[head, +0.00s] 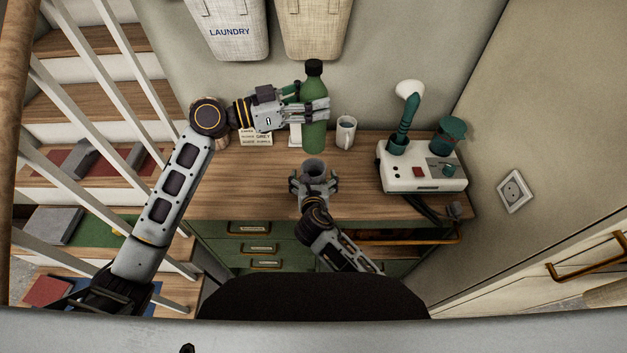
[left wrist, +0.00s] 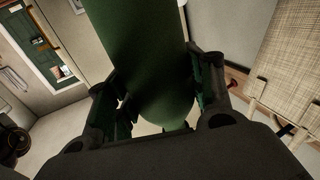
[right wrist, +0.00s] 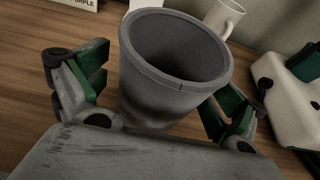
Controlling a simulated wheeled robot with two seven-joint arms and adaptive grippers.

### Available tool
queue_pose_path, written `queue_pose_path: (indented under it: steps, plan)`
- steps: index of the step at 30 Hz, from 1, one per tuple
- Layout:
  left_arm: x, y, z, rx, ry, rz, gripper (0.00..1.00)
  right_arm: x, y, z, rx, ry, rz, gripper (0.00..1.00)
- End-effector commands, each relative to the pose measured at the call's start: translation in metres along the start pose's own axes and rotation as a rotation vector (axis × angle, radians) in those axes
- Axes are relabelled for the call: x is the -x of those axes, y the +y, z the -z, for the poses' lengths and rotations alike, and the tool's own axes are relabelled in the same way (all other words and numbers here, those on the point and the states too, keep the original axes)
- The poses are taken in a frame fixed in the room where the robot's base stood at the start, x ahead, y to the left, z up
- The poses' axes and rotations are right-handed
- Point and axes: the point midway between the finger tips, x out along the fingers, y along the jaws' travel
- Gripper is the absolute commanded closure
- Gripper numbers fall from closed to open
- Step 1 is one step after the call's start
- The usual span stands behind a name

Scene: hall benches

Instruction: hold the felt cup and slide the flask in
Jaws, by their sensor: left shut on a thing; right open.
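The green flask (head: 314,108) with a black cap is upright in the head view, above the back of the bench. My left gripper (head: 316,110) is shut on the flask; the flask also fills the middle of the left wrist view (left wrist: 150,60). The grey felt cup (head: 314,168) stands on the bench in front of the flask, its open mouth facing up and empty in the right wrist view (right wrist: 170,95). My right gripper (head: 314,184) is open, with a finger on either side of the cup (right wrist: 155,100).
A white mug (head: 346,132) stands right of the flask. A white device (head: 425,170) with teal parts is on the bench's right. A small text card (head: 256,138) stands at the back left. The wooden bench top (head: 255,190) is clear at the left front.

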Motion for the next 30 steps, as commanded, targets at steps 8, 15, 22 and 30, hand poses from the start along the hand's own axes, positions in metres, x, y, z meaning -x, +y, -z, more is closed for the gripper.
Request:
queue_pose_path:
  steps: [8,15,22,30]
  plan:
    - [0.0001,0.0000,0.0014,-0.001,0.002,0.000,1.00,-0.0007,-0.0001,-0.0001,0.000,0.000,0.000,0.04]
    - [0.0000,0.0000,0.0014,-0.001,0.002,0.000,1.00,-0.0006,-0.0001,-0.0001,0.000,0.000,0.000,0.33]
    - [0.0000,0.0000,0.0013,-0.001,0.002,0.000,1.00,-0.0006,-0.0001,0.0000,0.000,0.000,0.000,0.52]
    - [-0.0004,-0.0016,-0.0072,0.001,-0.002,-0.036,1.00,-0.0006,-0.0001,0.0000,0.000,0.000,0.000,0.52]
